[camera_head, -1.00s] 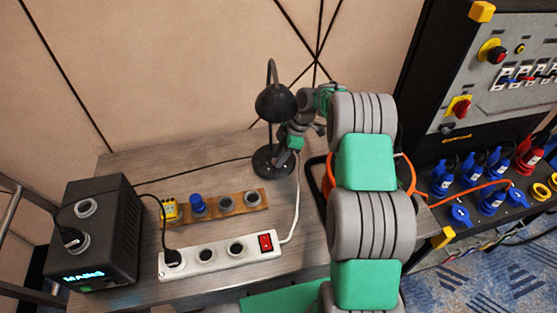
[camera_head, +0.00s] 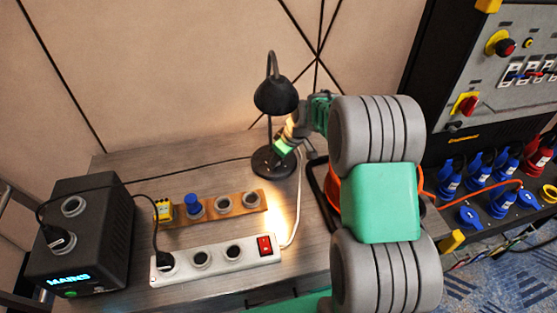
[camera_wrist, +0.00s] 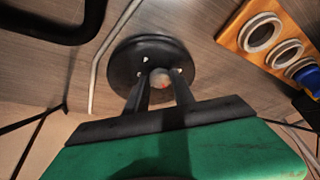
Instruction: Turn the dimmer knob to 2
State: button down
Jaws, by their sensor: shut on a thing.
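A black desk lamp (camera_head: 275,97) stands on the table, and its light falls on the wood to its right. Its round black base also shows in the wrist view (camera_wrist: 125,70). A small pale reddish dimmer knob (camera_wrist: 160,77) sits on the base in the wrist view. My gripper (camera_wrist: 159,86) is at the base, its two black fingers shut on the knob from either side. In the head view my gripper (camera_head: 285,148) is beside the lamp stem, and its fingertips and the knob are hard to make out. No scale or number is readable.
A white power strip (camera_head: 216,259) with a red switch lies at the front. A wooden socket strip (camera_head: 230,204) with blue and yellow plugs lies behind it. A black mains box (camera_head: 100,235) stands left. A socket panel (camera_head: 480,100) stands right. Cables cross the table.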

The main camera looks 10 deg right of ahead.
jog(key=shift+m, duration=0.5)
jog(key=c, duration=1.1)
grip_release()
jog(key=shift+o, duration=0.2)
